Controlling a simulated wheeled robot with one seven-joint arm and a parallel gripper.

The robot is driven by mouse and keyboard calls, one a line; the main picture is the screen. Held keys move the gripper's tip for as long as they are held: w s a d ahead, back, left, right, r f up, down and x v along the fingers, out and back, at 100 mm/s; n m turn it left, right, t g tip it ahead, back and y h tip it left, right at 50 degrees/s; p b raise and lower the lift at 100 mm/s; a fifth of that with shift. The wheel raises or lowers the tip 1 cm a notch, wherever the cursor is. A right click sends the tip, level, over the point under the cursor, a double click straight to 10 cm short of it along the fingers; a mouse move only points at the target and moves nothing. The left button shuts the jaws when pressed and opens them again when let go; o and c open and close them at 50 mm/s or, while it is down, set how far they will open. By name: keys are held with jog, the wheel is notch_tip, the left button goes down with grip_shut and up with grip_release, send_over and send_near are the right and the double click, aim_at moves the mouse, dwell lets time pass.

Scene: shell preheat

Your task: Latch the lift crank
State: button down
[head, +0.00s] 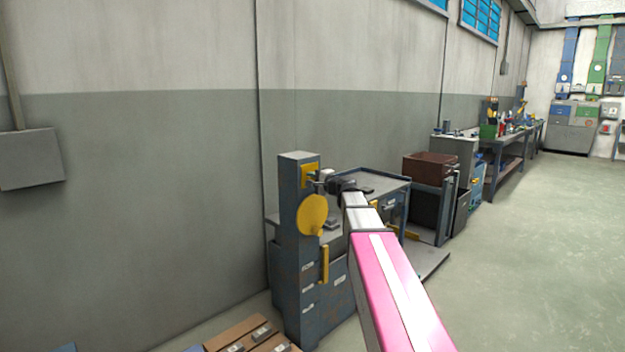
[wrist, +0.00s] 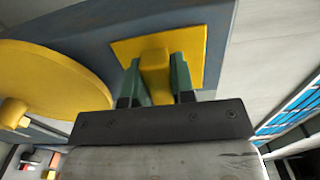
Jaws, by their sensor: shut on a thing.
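A blue-grey column (head: 287,215) stands by the wall. On it are a yellow square plate (head: 305,174), the lift crank's yellow disc (head: 311,217) below it, and a yellow vertical bar (head: 325,264) lower down. My gripper (head: 321,178) is at the plate. In the wrist view, the green fingers of my gripper (wrist: 156,75) are shut on a yellow latch block (wrist: 156,82) that stands out from the plate (wrist: 192,50). The disc (wrist: 45,85) is left of the fingers, with a yellow knob (wrist: 12,112) on it. The block's far end is hidden against the plate.
A workbench (head: 370,178) with drawers stands behind the column. A brown bin (head: 428,167) is further right. A wooden pallet (head: 235,334) with grey blocks lies at the column's foot. The floor (head: 530,240) to the right is clear.

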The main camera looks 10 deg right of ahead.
jog(key=shift+f, duration=0.1)
dwell(0.5)
jog(key=c, duration=1)
grip_release()
jog(key=shift+o, duration=0.2)
jog(key=shift+s, duration=0.1)
jog(key=v, duration=1)
jog(key=shift+s+d, duration=0.2)
jog(key=shift+s, duration=0.05)
jog(key=shift+f, duration=0.1)
